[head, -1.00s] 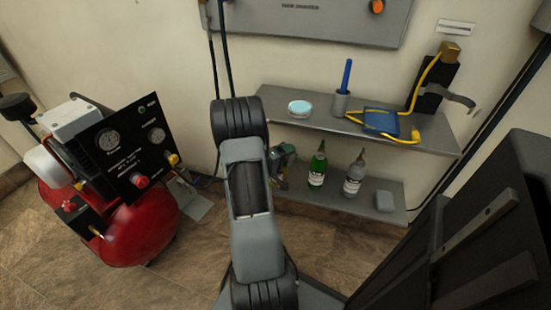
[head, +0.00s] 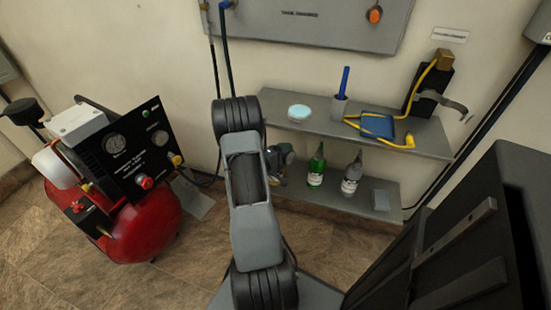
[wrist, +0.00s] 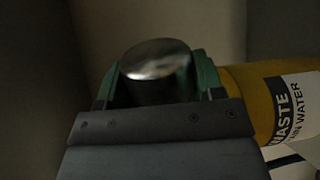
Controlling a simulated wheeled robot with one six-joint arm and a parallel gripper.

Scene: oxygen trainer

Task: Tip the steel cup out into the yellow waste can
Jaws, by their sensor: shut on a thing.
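My gripper (wrist: 155,85) is shut on the steel cup (wrist: 157,62), which sits between its green fingers in the wrist view. The cup's shiny round end faces up in that picture and its side is dark. I cannot tell whether anything is in it. The yellow waste can (wrist: 248,82) is just right of the gripper in the wrist view, partly hidden behind it, with a black and white label reading WASTE. Its opening does not show. In the head view my arm hides most of the gripper, and I cannot make out the cup or the can there.
A red compressor (head: 135,225) stands on the floor at left. A grey wall shelf (head: 300,125) holds a blue-topped dish, a cup with a blue stick and a blue pad with yellow cord. The lower shelf (head: 330,203) holds a green bottle (head: 316,170) and a grey bottle (head: 351,178).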

